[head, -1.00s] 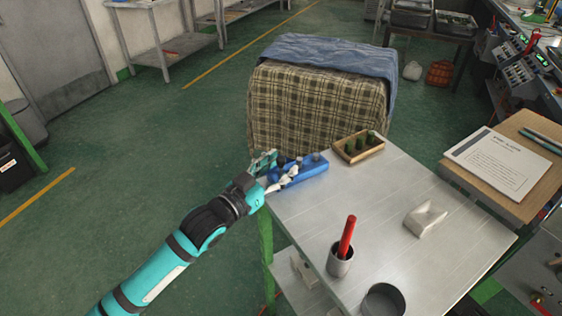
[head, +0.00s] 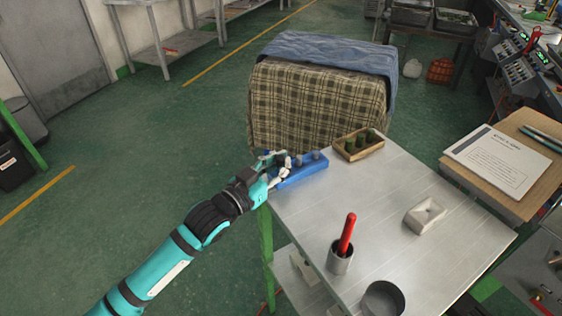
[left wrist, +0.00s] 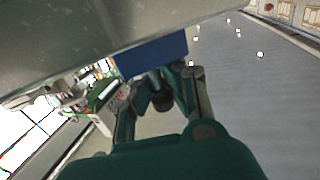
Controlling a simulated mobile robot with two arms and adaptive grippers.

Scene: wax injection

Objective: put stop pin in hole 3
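A blue block (head: 306,173) lies at the far left corner of the metal table. Grey pegs (head: 316,155) stand up from its top; its hole numbers are too small to read. My left gripper (head: 279,166) is at the block's left end and hides part of it. In the left wrist view, the blue block (left wrist: 150,55) shows beyond the fingers (left wrist: 163,84). A short dark cylinder (left wrist: 162,101) appears between them; I cannot tell whether it is gripped or stands in the block. My right gripper is not in view.
A wooden tray (head: 375,149) with several dark green pieces stands beside the block. A cup (head: 340,262) with a red stick, a round metal container (head: 383,300) and a pale moulded piece (head: 424,214) are on the table (head: 365,205). Its middle is clear.

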